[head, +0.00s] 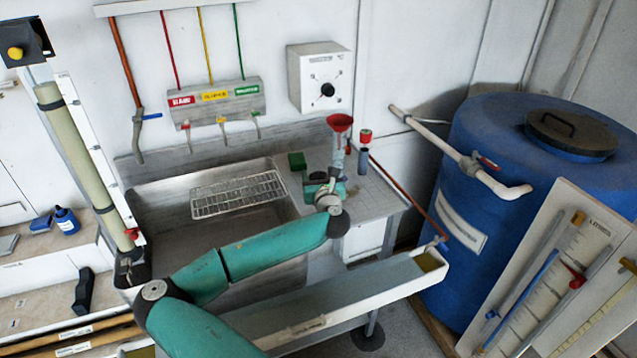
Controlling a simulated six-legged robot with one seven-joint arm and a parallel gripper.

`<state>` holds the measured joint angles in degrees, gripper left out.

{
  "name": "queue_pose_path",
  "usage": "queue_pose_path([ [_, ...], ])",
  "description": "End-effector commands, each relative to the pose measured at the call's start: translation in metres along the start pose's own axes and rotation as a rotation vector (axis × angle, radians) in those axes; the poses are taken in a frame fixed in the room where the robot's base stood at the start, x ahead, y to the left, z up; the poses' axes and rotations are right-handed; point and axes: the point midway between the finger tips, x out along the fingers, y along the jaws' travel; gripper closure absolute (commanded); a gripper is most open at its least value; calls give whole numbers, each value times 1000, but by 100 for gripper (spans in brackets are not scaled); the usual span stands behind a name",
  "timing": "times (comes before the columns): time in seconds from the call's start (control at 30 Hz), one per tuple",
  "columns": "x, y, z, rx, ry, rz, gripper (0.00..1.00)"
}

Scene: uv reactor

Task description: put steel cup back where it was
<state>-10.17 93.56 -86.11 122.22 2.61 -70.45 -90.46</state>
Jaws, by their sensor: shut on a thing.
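My gripper (322,179) is over the steel counter at the right of the sink. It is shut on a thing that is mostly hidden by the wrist. Only a small grey metallic bit shows there, which I take for the steel cup; its tilt and whether it touches the counter cannot be told. A red funnel (340,123) on a clear stem stands just behind the gripper. My teal arm reaches in from the bottom of the picture.
The sink (163,225) with a wire rack (238,195) lies left. A green block (297,161) and a red-capped tube (364,158) flank the gripper. A white trough (375,291) runs in front. A blue tank (470,175) with a pipe (440,145) stands right.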

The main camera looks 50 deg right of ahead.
Motion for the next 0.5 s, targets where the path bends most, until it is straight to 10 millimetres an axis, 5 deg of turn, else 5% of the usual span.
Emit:
queue_pose_path([
  [0.13,0,0,-22,-1,2,-1,77],
  [0.5,0,0,-27,0,0,-1,77],
])
